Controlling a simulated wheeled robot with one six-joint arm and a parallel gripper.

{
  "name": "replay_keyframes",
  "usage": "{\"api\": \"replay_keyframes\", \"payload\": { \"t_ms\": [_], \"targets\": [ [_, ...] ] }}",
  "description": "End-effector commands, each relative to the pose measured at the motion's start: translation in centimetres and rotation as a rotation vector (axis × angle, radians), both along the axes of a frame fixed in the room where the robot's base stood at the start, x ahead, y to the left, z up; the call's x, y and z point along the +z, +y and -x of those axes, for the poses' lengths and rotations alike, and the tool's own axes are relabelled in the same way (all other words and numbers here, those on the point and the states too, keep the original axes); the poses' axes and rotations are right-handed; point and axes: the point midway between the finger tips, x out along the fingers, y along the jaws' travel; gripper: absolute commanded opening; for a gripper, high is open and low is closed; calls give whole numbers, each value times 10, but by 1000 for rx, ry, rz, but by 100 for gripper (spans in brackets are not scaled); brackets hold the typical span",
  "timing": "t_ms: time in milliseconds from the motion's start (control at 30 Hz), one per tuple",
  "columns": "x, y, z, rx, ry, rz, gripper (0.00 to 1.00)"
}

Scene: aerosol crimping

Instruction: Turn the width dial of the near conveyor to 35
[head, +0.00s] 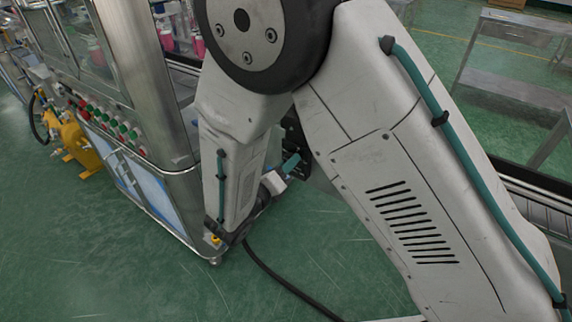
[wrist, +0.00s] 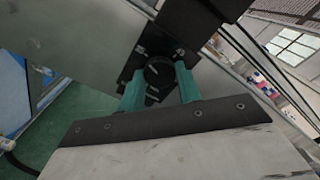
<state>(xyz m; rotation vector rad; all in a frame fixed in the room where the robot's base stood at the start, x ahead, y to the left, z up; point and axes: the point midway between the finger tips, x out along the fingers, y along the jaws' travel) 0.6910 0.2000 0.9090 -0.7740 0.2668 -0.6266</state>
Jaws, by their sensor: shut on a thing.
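The width dial (wrist: 158,72) is a round black knob on a dark mounting plate (wrist: 146,50) in the wrist view. My gripper (wrist: 159,78) has its two teal fingers on either side of the dial, shut on it. A small light mark shows on the dial's face, but I cannot read a number. In the head view my gripper (head: 291,164) is beside a black bracket (head: 299,147), mostly behind my arm. The dial itself is hidden there. The near conveyor (head: 545,205) runs behind my arm to the right edge.
A steel machine cabinet (head: 155,95) with a row of coloured buttons stands at the left in the head view. A yellow device (head: 75,140) is beyond it. A black cable (head: 275,277) trails over the green floor. A steel table (head: 510,90) is at the back right.

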Motion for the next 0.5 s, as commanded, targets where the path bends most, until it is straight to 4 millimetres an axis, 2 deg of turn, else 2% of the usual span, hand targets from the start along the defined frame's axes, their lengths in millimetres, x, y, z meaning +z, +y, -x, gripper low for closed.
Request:
{"api": "replay_keyframes", "payload": {
  "t_ms": [500],
  "targets": [
    [2,2,-1,4,83,110,11]
  ]
}}
